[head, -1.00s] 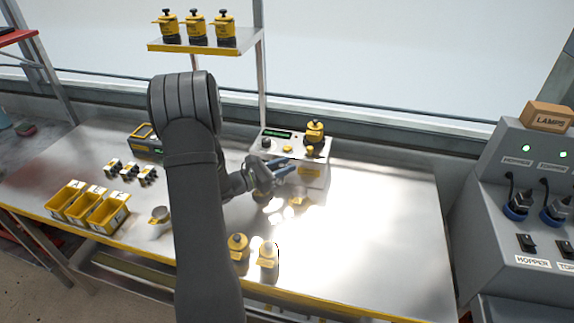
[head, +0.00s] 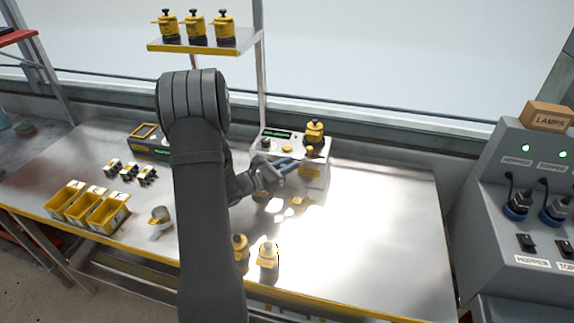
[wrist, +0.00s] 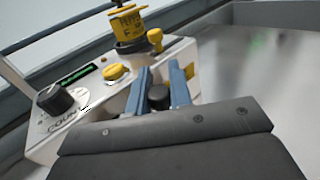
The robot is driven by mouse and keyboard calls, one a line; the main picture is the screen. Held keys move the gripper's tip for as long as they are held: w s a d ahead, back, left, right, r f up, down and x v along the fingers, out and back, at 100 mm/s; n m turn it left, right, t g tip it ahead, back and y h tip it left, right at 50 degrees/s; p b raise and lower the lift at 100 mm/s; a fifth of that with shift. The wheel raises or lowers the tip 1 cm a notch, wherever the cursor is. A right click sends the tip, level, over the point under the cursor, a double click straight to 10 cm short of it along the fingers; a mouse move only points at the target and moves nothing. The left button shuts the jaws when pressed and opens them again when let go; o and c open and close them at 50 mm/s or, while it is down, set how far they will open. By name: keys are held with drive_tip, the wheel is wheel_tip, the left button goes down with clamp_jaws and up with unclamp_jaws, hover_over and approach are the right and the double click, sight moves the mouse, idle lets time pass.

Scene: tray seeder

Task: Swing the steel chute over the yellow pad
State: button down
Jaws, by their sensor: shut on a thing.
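My gripper (head: 296,161) is at the front of the white counting machine (wrist: 70,135) on the bench. In the wrist view its blue fingers (wrist: 160,78) are shut around a black round knob (wrist: 158,97) low on the machine's front side. The steel chute cannot be made out; my gripper and the glare hide that part, and I cannot tell whether the knob belongs to it.
A yellow hopper (head: 315,134) stands on the machine, near a yellow button (wrist: 117,72) and black dial (wrist: 55,98). Two yellow-capped jars (head: 267,257) stand at the front edge. Yellow bins (head: 108,214) and a steel cup (head: 160,216) are left. The bench's right side is clear.

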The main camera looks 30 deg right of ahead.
drive_tip(key=shift+t, duration=0.3)
drive_tip(key=c, duration=1.6)
unclamp_jaws()
drive_tip(key=a, duration=0.5)
drive_tip(key=s+a, duration=0.1)
drive_tip(key=a, duration=0.5)
drive_tip(key=s+a, duration=0.1)
drive_tip(key=a, duration=0.5)
drive_tip(key=shift+s+a, duration=0.15)
